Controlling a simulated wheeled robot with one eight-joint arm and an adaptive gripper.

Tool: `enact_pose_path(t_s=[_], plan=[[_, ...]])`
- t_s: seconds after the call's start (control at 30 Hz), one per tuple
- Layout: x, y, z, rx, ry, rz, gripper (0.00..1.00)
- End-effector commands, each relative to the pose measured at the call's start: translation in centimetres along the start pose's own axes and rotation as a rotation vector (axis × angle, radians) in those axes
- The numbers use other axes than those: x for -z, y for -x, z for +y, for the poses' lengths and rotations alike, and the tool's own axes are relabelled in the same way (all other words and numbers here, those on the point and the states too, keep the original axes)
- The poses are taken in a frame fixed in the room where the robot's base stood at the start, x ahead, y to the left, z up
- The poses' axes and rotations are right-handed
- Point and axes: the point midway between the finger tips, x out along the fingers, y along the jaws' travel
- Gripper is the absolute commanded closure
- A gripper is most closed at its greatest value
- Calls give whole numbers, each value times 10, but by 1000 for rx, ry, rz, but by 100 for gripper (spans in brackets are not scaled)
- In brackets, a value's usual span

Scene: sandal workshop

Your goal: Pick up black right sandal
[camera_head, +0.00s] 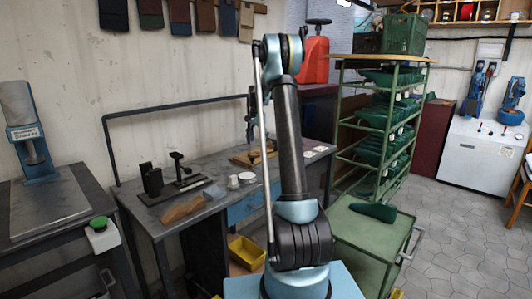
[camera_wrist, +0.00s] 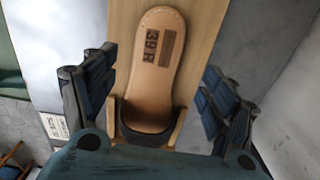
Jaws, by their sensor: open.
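The right sandal (camera_wrist: 158,65), marked "39 R", lies sole down on a wooden board (camera_wrist: 203,35) in the wrist view. It has a tan insole and a dark strap (camera_wrist: 143,136) across its near end. My gripper (camera_wrist: 160,72) is open, with one blue finger on each side of the sandal and gaps between. The sandal's end below the strap is hidden by the gripper body. In the head view, a small tan board (camera_head: 243,159) lies on the workbench, partly behind my arm; I cannot make out the sandal there.
The grey workbench (camera_head: 222,207) also holds a black clamp-like tool (camera_head: 180,178), a wooden shoe-shaped piece (camera_head: 186,208) and small white containers (camera_head: 246,177). A green rack (camera_head: 338,120) of green lasts and a green cart (camera_head: 350,235) stand to the right.

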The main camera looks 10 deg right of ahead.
Motion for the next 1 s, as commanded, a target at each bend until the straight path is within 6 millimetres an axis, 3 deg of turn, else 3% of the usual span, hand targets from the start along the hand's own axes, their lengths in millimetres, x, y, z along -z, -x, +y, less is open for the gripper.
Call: enact_pose_path(t_s=[0.4,0.73,1.0], plan=[[-2,-46,4,0,0,0,22],[-2,-52,4,0,0,0,22],[-2,-52,4,0,0,0,80]])
